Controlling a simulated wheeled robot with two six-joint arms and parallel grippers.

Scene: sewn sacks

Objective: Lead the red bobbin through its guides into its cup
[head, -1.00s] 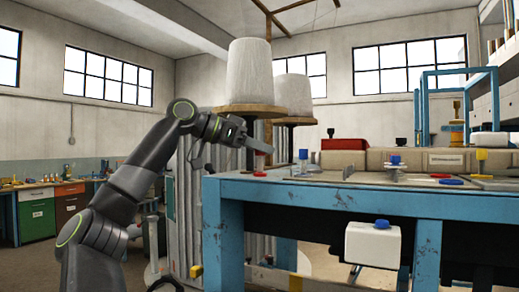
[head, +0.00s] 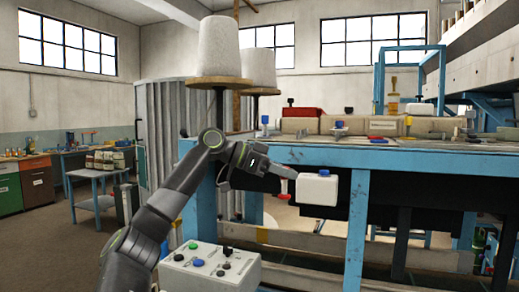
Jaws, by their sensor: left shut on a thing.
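My left gripper (head: 283,170) is in front of the blue table's near edge, just left of a white box with a blue knob. It is shut on the red bobbin (head: 284,188), which hangs at its fingertips below the tabletop level. A blue-topped post (head: 339,128) stands on the tabletop, and another small blue-topped piece (head: 265,121) is at its left end. Any thread is too fine to make out. My right gripper is not in view.
The white box (head: 318,190) is close to the right of the bobbin. The blue table (head: 300,156) has legs below. A button box (head: 210,268) is low in front. Large white spools (head: 213,48) stand behind my arm. The floor at left is open.

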